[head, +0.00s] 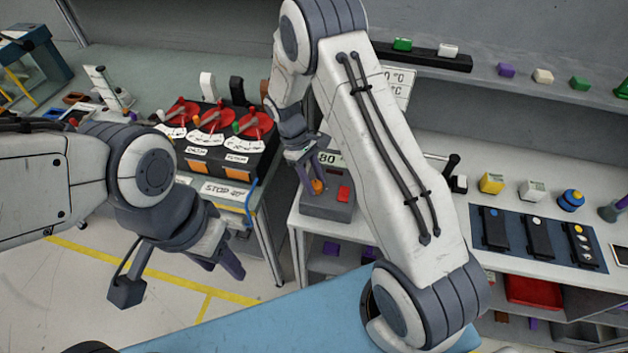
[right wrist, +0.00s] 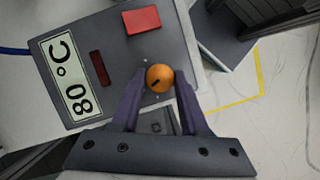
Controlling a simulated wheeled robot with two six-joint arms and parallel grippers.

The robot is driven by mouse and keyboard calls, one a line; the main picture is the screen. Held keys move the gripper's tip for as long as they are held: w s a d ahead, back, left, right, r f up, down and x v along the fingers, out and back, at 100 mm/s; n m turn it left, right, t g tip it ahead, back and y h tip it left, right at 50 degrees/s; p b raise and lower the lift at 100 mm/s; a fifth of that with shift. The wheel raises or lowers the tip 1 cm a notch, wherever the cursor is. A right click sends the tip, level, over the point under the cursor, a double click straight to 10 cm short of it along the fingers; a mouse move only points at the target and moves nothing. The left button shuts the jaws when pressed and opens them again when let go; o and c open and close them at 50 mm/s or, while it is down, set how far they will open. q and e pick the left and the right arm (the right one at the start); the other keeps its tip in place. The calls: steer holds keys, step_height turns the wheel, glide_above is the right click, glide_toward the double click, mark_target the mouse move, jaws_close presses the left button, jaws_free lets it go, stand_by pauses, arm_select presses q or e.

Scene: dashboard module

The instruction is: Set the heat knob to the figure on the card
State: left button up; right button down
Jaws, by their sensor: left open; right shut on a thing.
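The heat module (head: 330,203) is a dark grey box on the white bench. Its pale panel reads 80 °C in the right wrist view (right wrist: 66,78). The orange round heat knob (right wrist: 159,78) has a short dark mark on its face. My right gripper (head: 312,184) is shut on the knob, with one purple finger on each side of it. A white card (head: 400,82) stands behind my right arm; "0 °C" and "°C" show, but its leading figures are hidden. My left gripper (head: 222,265) is open and empty over the floor, well left of the module.
A red button (head: 344,193) sits beside the knob. A lever panel (head: 215,150) with red dials stands at the left on another bench. A blue mat (head: 500,256) with dark modules lies to the right. A shelf (head: 540,88) with small blocks runs behind.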

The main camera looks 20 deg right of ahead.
steer(key=shift+c, duration=2.1)
jaws_free()
steer(key=shift+w+a+r, duration=0.15)
steer(key=shift+w+r, duration=0.1)
steer(key=shift+r, duration=0.2)
steer(key=b+v, duration=0.2)
steer(key=v, duration=0.7)
steer(key=shift+r+b, duration=0.25)
steer(key=shift+b, duration=0.15)
steer(key=shift+a, duration=0.1)
